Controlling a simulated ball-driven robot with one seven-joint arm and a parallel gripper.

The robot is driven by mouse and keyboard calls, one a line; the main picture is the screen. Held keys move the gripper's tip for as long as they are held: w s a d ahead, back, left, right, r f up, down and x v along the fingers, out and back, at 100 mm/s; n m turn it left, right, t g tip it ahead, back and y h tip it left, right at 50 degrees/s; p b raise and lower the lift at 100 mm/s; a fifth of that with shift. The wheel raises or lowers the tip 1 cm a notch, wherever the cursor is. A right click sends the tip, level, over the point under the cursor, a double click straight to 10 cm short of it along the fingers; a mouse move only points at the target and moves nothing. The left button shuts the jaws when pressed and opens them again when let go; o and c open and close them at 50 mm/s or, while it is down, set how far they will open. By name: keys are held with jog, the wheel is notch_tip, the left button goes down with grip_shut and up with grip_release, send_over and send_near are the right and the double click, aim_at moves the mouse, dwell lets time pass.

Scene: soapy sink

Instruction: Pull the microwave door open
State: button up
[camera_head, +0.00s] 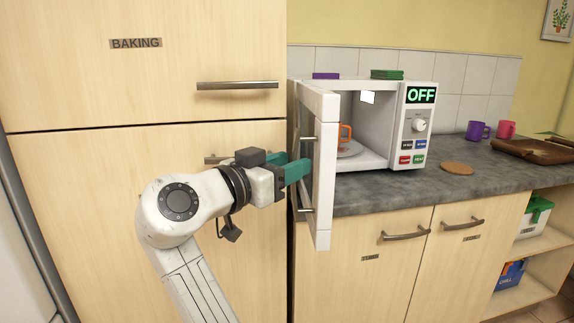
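The white microwave (404,128) stands on the grey counter against the tiled wall. Its door (325,165) is swung wide open and points toward me, hinged at the left side. A plate (350,149) and an orange mug (345,132) show inside. The metal door handle (306,176) is on the door's left-facing side. My gripper (304,165) is at the left of the door, its teal fingers beside the handle. The fingers look spread apart, but the door edge and handle are close, and I cannot tell whether they touch.
A tall wooden cabinet (60,220) with handles stands close behind and left of my arm. The counter (420,190) right of the microwave holds a round cork mat (457,168), a brown tray (535,148), a purple mug (475,130) and a pink mug (505,129).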

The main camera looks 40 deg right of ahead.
jog(key=a, duration=1)
jog(key=shift+s+a, duration=0.25)
jog(key=shift+a, duration=0.15)
jog(key=s+d+f+n+t+y, duration=0.1)
jog(key=s+d+f+n+y, duration=0.25)
jog(key=f, duration=0.85)
jog(key=s+d+f+n+y, duration=0.25)
jog(key=f+n, duration=0.25)
jog(key=f, duration=0.7)
jog(key=s+d+f+n+t+y, duration=0.1)
jog(key=s+d+f+n+y, duration=0.2)
jog(key=f, duration=0.9)
jog(key=s+a+f+n+g+y, duration=0.1)
jog(key=s+a+f+n+y, duration=0.25)
jog(key=s+f, duration=0.4)
jog(key=s+a+f+n+g+y, duration=0.15)
jog(key=s+a+f+y, duration=0.3)
jog(key=s, duration=0.65)
notch_tip(320, 180, up, 14)
jog(key=p, duration=1.5)
jog(key=shift+w+d+y, duration=0.3)
jog(key=shift+w+y, duration=0.05)
jog(key=shift+y, duration=0.05)
